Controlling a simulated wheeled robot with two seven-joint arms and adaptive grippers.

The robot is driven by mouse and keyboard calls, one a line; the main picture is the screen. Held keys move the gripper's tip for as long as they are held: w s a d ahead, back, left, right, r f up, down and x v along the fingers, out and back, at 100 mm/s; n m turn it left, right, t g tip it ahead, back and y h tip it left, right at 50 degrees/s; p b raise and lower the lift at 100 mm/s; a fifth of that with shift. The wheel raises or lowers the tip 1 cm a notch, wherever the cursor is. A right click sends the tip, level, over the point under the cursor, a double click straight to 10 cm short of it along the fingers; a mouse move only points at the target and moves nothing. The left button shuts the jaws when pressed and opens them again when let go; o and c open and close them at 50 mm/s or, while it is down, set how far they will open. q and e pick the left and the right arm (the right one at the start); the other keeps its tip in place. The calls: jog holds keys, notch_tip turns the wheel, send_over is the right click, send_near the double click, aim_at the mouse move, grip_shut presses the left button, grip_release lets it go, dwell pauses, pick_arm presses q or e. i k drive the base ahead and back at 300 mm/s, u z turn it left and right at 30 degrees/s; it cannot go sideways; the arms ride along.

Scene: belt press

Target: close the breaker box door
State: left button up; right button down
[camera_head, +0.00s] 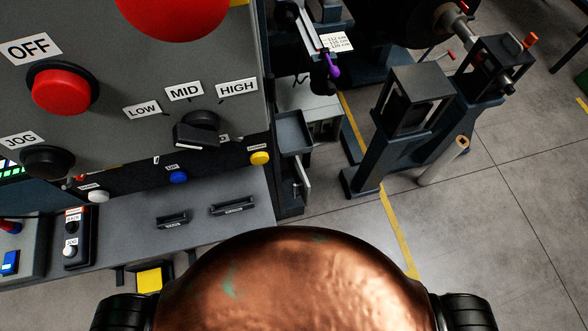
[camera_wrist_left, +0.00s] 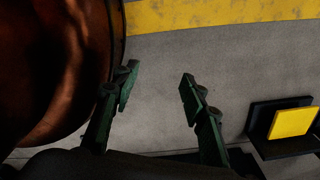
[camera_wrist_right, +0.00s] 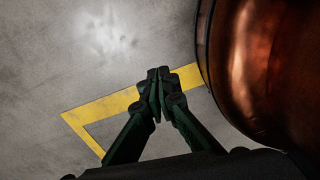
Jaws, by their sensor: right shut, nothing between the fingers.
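I cannot clearly make out a breaker box or its door in any view. Neither gripper shows in the head view, and neither touches anything that I can see.
A large grey control panel (camera_head: 235,60) with a red OFF button (camera_head: 62,90) and a speed knob (camera_head: 198,131) fills the upper left. Below it is a grey console (camera_head: 228,190). Dark machine stands (camera_head: 400,130) are at the upper right. Clear floor (camera_head: 480,220) lies at right.

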aim_at(300, 178)
jog(key=z, duration=1.7)
jog(key=k, duration=1)
jog(key=u, duration=1.55)
